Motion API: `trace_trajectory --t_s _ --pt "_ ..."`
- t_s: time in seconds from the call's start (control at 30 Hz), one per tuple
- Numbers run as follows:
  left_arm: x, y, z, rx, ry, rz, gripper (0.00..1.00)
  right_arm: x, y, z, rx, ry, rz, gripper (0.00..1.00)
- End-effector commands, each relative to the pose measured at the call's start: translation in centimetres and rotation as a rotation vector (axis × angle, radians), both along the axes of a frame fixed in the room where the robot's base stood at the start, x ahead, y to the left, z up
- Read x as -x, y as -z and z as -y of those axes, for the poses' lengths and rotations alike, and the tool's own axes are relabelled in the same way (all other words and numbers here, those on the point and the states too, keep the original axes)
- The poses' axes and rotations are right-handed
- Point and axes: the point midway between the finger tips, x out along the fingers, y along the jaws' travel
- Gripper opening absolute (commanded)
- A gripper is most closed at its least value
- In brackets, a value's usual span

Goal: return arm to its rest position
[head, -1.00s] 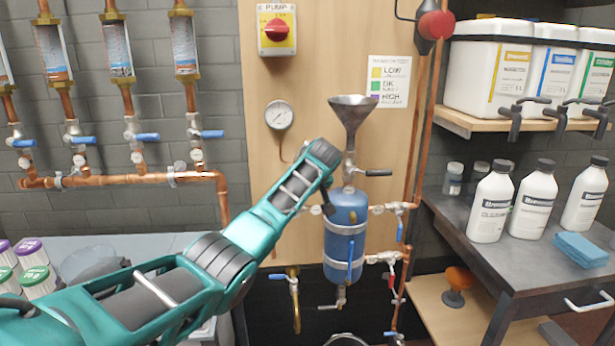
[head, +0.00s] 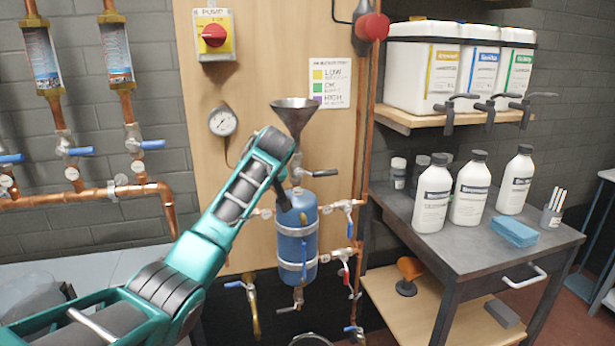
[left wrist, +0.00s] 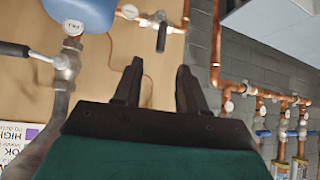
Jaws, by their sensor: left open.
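My left arm is teal and comes in from the lower left in the head view. Its far end is in front of the wooden panel, beside the funnel (head: 294,115) and the blue tank (head: 297,240); its fingers are hidden there. In the left wrist view my left gripper (left wrist: 156,78) is open, with nothing between its two dark fingers. The blue tank (left wrist: 85,12) and a black-handled valve (left wrist: 30,52) show at the left of that view, apart from the fingers. My right gripper is not in view.
Copper pipes with blue-handled valves (head: 140,146) run along the grey wall at left. A pressure gauge (head: 223,121) and a red pump switch (head: 214,36) are on the panel. A table (head: 400,200) with white bottles (head: 470,190) stands at right, below a shelf (head: 400,120) of white containers.

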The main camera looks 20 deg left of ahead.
Motion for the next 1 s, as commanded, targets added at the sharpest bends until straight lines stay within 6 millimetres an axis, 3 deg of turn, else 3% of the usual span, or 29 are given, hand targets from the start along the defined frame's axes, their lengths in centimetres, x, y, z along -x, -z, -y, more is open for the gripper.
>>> trace_trajectory --t_s 0.13,0.23,0.47,0.7,0.9,1.0 --pt "0.0 0.4 0.1 -0.001 0.008 -0.003 0.42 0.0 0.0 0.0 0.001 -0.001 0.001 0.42" --pt "0.2 2.7 0.8 -0.009 0.058 -0.015 0.42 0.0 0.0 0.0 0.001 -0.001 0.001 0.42" --pt "2.9 13.4 5.0 -0.039 0.331 -0.048 0.42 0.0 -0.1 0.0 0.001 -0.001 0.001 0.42" --pt "9.5 23.3 10.2 -0.046 0.624 -0.039 0.42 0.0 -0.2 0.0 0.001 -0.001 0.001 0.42" --pt "17.2 28.7 14.1 -0.040 0.816 0.004 0.42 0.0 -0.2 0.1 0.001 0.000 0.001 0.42" --pt "21.4 30.2 15.8 -0.038 0.894 0.036 0.42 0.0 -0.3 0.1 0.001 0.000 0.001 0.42"
